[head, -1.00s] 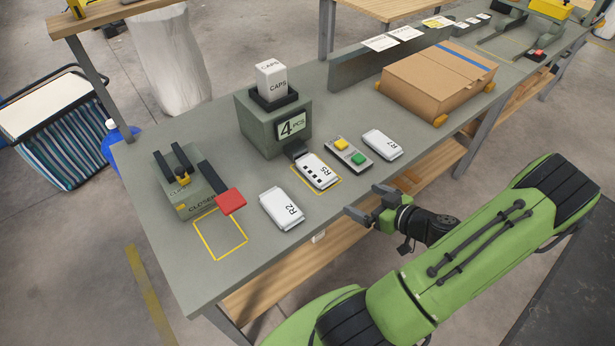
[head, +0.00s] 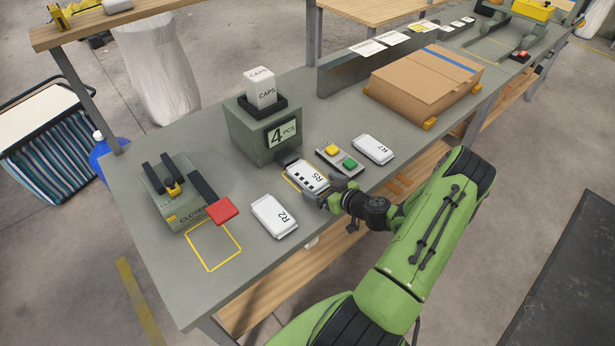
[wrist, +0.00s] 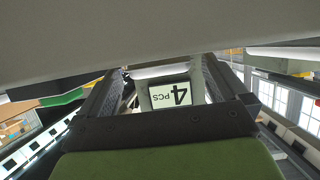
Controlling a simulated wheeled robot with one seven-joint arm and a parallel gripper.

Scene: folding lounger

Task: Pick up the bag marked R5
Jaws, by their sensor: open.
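The white bag marked R5 (head: 304,174) lies on the bench in a yellow outline, in front of the dispenser with the "4 PCS" sign (head: 283,133). Dark squares show on its top. My gripper (head: 333,193) is open at the bag's near right end, low over the bench's front edge. Its fingers appear to be on either side of that end; I cannot tell whether they touch it. In the wrist view, the sign (wrist: 170,95) shows between the two fingers, with a pale surface above it that may be the bag.
A bag marked R2 (head: 274,217) lies to the left and a bag marked R7 (head: 373,149) to the right. A button box (head: 340,158) with yellow and green buttons stands close to R5. A press-like device with a red paddle (head: 223,211) is at the left.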

